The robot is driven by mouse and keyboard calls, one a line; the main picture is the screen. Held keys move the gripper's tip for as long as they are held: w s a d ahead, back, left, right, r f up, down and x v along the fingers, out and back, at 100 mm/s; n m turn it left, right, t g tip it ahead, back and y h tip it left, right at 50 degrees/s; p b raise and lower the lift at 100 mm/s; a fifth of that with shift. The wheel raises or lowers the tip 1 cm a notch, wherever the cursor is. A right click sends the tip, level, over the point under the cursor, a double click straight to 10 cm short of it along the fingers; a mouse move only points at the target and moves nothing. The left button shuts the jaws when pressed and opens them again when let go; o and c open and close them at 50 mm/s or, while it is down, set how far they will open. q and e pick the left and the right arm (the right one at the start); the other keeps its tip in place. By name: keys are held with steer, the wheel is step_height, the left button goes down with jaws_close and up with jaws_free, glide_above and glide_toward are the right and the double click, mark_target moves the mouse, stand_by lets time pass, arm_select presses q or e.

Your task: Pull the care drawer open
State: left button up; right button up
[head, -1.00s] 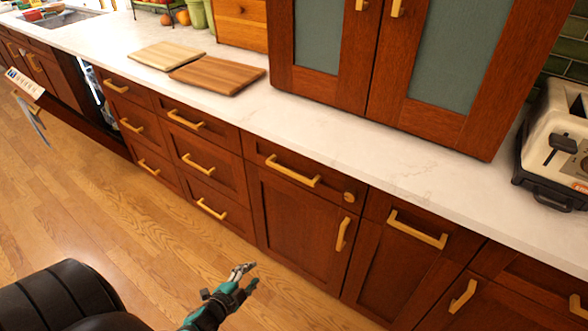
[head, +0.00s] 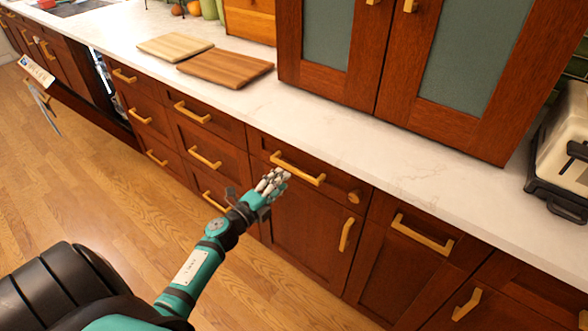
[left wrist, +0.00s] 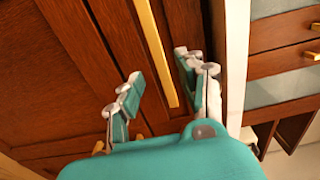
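My right gripper is not in view.
More drawers and doors with brass handles flank this drawer. A toaster-like appliance (head: 565,150) stands at the right. An open dishwasher door (head: 75,108) juts out at the left. The wooden floor is clear.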

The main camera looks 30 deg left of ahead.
mark_target(293, 172)
arm_select(q)
steer(key=w, duration=0.6)
steer(key=shift+w+d, duration=0.3)
jaws_close()
steer(key=shift+f, duration=0.1)
stand_by(0.3)
